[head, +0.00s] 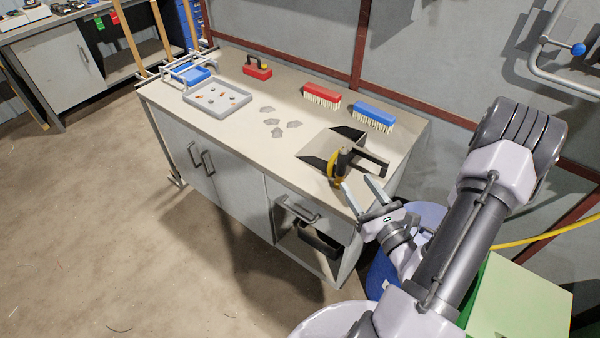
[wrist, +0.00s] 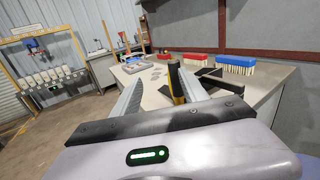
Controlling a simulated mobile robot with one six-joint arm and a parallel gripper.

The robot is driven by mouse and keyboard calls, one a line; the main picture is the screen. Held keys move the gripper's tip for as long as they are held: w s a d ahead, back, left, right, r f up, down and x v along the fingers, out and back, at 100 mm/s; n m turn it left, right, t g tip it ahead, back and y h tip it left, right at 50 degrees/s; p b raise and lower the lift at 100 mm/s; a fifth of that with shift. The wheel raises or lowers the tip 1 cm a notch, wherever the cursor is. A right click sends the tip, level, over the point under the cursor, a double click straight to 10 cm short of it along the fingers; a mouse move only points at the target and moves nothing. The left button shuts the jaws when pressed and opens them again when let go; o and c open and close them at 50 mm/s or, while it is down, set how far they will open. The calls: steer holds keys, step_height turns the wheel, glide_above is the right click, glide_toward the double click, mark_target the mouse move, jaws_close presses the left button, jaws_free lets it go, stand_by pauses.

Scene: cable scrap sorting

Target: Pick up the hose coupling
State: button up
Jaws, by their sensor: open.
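I cannot make out a hose coupling with certainty in either view. Small orange and dark pieces lie in a shallow grey tray (head: 246,95) on the workbench (head: 250,133), too small to name. My gripper (head: 360,187) is open, with nothing between its fingers, near the bench's front right edge. In the wrist view my gripper (wrist: 161,77) points over the bench. A yellow-and-black tool (head: 340,166) is near the fingertips; it also shows beyond them in the wrist view (wrist: 177,84).
A red brush (head: 322,94) and a blue brush (head: 373,113) lie along the bench's back. A red item with a black handle (head: 257,71) and a blue container (head: 196,75) are farther left. Several flat grey pieces (head: 275,121) lie mid-bench.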

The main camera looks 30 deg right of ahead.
mark_target(346, 159)
steer(key=shift+m+g+h, duration=0.3)
steer(key=shift+m+h, duration=0.5)
steer(key=shift+h, duration=0.1)
steer(key=w+d, duration=0.1)
steer(key=w, duration=0.2)
steer(key=w+d+f, duration=0.1)
steer(key=w+d, duration=0.1)
steer(key=w, duration=0.2)
steer(key=w+d+f, duration=0.1)
steer(key=w, duration=0.2)
steer(key=shift+w+d+f+b, duration=0.2)
steer(key=shift+b, duration=0.1)
steer(key=x, duration=0.2)
steer(key=b+x, duration=0.1)
steer(key=x, duration=0.2)
steer(key=shift+w+a+f, duration=0.1)
steer(key=shift+w+f, duration=0.1)
steer(key=shift+w, duration=0.15)
jaws_close()
